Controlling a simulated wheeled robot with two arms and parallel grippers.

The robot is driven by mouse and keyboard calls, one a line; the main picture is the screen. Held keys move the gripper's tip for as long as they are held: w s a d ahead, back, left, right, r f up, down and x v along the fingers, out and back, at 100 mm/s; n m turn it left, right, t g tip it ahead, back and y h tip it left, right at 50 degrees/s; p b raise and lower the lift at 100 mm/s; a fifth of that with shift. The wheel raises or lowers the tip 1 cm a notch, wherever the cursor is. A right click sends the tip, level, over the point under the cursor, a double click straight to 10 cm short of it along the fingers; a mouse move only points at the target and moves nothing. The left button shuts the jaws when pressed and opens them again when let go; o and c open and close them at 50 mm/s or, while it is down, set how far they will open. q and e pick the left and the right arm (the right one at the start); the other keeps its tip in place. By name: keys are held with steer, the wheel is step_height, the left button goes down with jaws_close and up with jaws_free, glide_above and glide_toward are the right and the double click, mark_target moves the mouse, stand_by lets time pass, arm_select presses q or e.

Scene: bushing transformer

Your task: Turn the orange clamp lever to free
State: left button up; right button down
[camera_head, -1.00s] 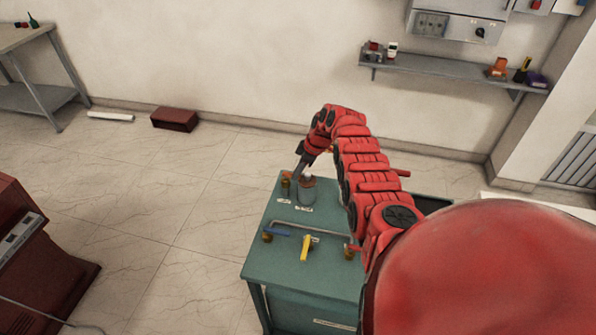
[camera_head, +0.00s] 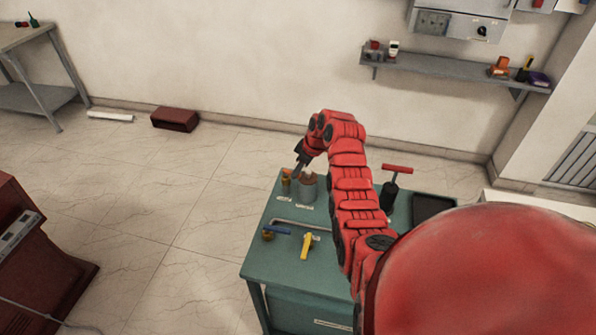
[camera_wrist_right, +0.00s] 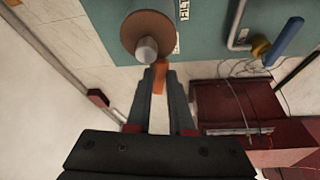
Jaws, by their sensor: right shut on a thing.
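The orange clamp lever (camera_wrist_right: 160,78) shows as a small orange piece between the fingertips in the right wrist view. My right gripper (camera_wrist_right: 159,74) is shut on it, beside a round brown part with a grey stub (camera_wrist_right: 147,48). In the head view the right gripper (camera_head: 298,172) reaches down at the far left part of the green bench (camera_head: 262,255), next to a grey cylinder (camera_head: 307,190). The fingers partly hide the lever there, so its exact angle is unclear. My left gripper is not in view.
A yellow lever (camera_head: 308,246), a blue lever (camera_head: 277,230) and a bent grey pipe stand nearer on the bench. A red T-handled tool (camera_head: 392,190) and a black tray (camera_head: 433,207) are to the right. Open floor lies left of the bench.

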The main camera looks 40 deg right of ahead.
steer(key=shift+s+a+f+m+h+b, duration=0.15)
steer(key=shift+a+f+m+h+b, duration=0.2)
steer(key=shift+m+b, duration=0.45)
steer(key=shift+w+a+r+m+g+h+b, duration=0.15)
steer(key=shift+a+m+h+b, duration=0.8)
steer(key=shift+m, duration=1.35)
steer(key=shift+w+a+r+m+g+h+b, duration=0.1)
steer(key=shift+w+a+m+g+h+b, duration=0.2)
steer(key=shift+a+m+h+b, duration=1.35)
steer(key=shift+w+d+r+m+g+y+b, duration=0.15)
steer(key=shift+m+b, duration=0.5)
steer(key=shift+m, duration=2.3)
steer(key=shift+d, duration=0.1)
steer(key=c, duration=0.8)
jaws_free()
steer(key=shift+w+f, duration=0.1)
